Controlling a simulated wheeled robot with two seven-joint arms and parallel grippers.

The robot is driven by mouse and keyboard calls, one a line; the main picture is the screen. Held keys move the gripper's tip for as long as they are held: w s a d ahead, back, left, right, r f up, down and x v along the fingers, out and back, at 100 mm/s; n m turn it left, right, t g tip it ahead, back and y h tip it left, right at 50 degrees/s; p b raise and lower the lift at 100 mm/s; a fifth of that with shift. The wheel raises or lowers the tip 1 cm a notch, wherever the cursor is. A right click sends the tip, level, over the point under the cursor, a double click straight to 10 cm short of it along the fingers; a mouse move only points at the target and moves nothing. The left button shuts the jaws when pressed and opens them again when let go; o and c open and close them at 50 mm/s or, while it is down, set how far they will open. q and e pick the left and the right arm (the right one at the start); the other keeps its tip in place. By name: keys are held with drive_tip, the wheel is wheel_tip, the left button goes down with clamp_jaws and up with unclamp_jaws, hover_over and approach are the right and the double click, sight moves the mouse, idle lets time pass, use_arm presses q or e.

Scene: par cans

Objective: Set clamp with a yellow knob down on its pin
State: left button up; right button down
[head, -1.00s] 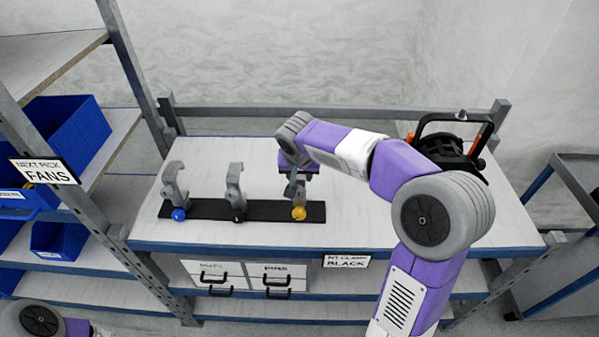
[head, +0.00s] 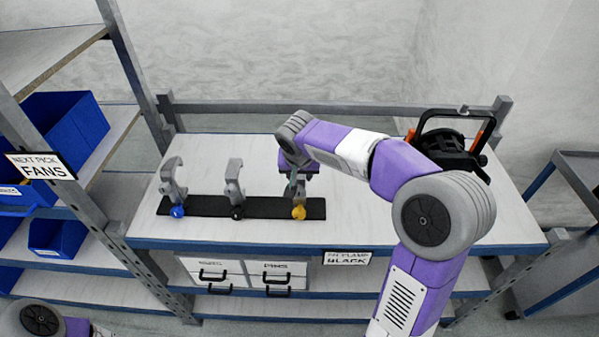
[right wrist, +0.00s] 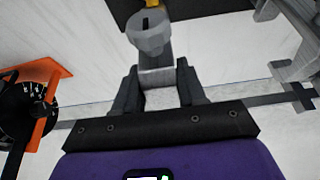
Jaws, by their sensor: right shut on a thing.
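The clamp with a yellow knob (head: 299,212) is at the right end of a black strip (head: 268,208) on the bench. My right gripper (head: 297,177) is shut on its grey body from above. In the right wrist view the clamp (right wrist: 150,45) stands between the two dark fingers (right wrist: 158,95), its yellow knob (right wrist: 152,3) at the top edge. The pin is hidden, and I cannot tell whether the clamp touches the strip. My left gripper is out of view.
A clamp with a blue knob (head: 177,211) and one with a black knob (head: 237,212) stand on the strip to the left. A black-and-orange par can (head: 455,145) is at the bench's back right. A label (head: 347,258) on the front edge seems to read "FIT CLAMP BLACK".

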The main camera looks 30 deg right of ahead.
drive_tip(key=shift+f+b, duration=0.7)
drive_tip(key=shift+f, duration=0.05)
drive_tip(key=shift+c, duration=0.4)
unclamp_jaws()
drive_tip(key=shift+r, duration=0.1)
idle(0.4)
drive_tip(key=shift+p+v, duration=3)
drive_tip(key=shift+v, duration=2.45)
drive_tip(key=shift+a, duration=0.1)
